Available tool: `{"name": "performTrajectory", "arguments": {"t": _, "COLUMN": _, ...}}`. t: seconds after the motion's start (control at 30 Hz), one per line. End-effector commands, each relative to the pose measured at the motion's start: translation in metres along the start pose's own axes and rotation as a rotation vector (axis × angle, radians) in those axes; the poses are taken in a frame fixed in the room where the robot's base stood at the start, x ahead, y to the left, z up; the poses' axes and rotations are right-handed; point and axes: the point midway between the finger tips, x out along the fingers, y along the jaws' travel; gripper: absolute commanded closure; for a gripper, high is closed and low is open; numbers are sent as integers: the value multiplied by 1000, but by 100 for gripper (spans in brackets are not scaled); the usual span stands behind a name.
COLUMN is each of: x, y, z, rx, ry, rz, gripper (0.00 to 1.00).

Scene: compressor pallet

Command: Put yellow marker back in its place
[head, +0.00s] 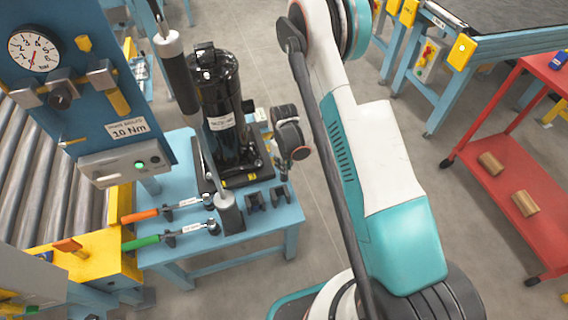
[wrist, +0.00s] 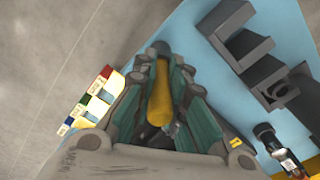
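The yellow marker (wrist: 160,95) shows in the wrist view, lengthwise between the two teal-padded fingers of my gripper (wrist: 157,88). The fingers appear closed on its sides, and its dark grey end points away from the camera. A small pale block with red, green and blue labelled marks (wrist: 88,103) is left of the fingers, by the edge of the light blue table (wrist: 205,45). In the head view, my wrist hangs over the right side of that table, and I cannot make out the marker there.
Dark brackets (head: 266,198) stand at the table's front right. A black compressor (head: 222,110) stands on the table, left of my wrist. Orange-handled (head: 140,215) and green-handled (head: 142,242) tools lie at the front left. A red cart (head: 500,180) is at far right.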

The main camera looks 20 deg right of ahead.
Motion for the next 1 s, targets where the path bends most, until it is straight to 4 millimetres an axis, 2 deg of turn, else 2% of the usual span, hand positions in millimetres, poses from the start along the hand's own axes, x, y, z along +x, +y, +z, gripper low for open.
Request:
{"name": "performTrajectory", "arguments": {"t": 0.03, "x": 0, "y": 0, "z": 0, "rx": 0, "ry": 0, "rz": 0, "gripper": 76}}
{"name": "performTrajectory", "arguments": {"t": 0.1, "x": 0, "y": 0, "z": 0, "rx": 0, "ry": 0, "rz": 0, "gripper": 64}}
{"name": "performTrajectory", "arguments": {"t": 0.53, "x": -6, "y": 0, "z": 0, "rx": 0, "ry": 0, "rz": 0, "gripper": 64}}
{"name": "performTrajectory", "arguments": {"t": 0.67, "x": -21, "y": 0, "z": 0, "rx": 0, "ry": 0, "rz": 0, "gripper": 64}}
{"name": "performTrajectory", "arguments": {"t": 1.0, "x": -82, "y": 0, "z": 0, "rx": 0, "ry": 0, "rz": 0, "gripper": 64}}
